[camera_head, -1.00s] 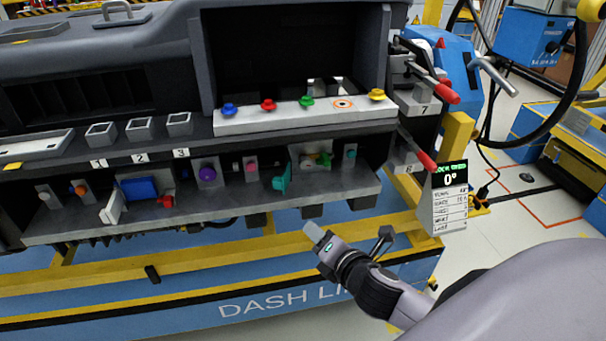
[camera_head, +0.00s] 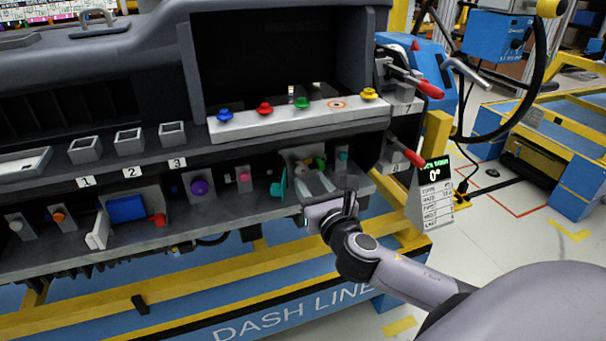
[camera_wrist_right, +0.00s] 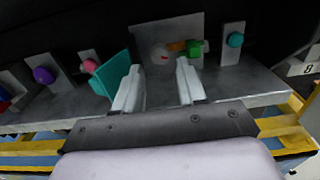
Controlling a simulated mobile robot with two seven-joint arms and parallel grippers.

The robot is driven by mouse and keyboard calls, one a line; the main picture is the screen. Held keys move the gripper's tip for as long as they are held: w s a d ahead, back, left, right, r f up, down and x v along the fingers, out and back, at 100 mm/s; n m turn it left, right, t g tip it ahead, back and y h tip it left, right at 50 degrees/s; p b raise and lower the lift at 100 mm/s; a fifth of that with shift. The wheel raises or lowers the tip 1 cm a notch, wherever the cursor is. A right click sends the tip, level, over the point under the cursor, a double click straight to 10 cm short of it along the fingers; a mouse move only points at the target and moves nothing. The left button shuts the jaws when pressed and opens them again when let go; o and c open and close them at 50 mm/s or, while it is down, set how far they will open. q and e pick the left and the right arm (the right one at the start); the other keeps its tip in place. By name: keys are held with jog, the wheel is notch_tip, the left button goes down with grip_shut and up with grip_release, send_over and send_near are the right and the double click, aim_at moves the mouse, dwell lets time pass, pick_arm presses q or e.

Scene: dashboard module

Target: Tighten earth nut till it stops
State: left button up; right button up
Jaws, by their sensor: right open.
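My right gripper (camera_head: 316,184) is open and empty in front of the lower shelf's right part. In the right wrist view its two pale fingers (camera_wrist_right: 158,82) point at an upright grey plate (camera_wrist_right: 197,32). On this plate are a round grey piece with a red mark (camera_wrist_right: 160,57), an orange bar (camera_wrist_right: 178,46) and a green block (camera_wrist_right: 194,48). The round piece lies beyond the gap between the fingers, seemingly apart from them. I cannot tell for sure which piece is the earth nut. In the head view the fingers partly cover this plate (camera_head: 298,154). My left gripper is not in view.
A teal flap (camera_wrist_right: 112,74) stands close left of the fingers. A teal knob (camera_wrist_right: 236,40) is on a bracket to the right. A display (camera_head: 432,185) at the shelf's right end reads 0°. Red-handled clamps (camera_head: 424,87) stick out above it.

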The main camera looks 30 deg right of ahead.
aim_at(301, 169)
jog(key=shift+x, duration=2.5)
grip_shut()
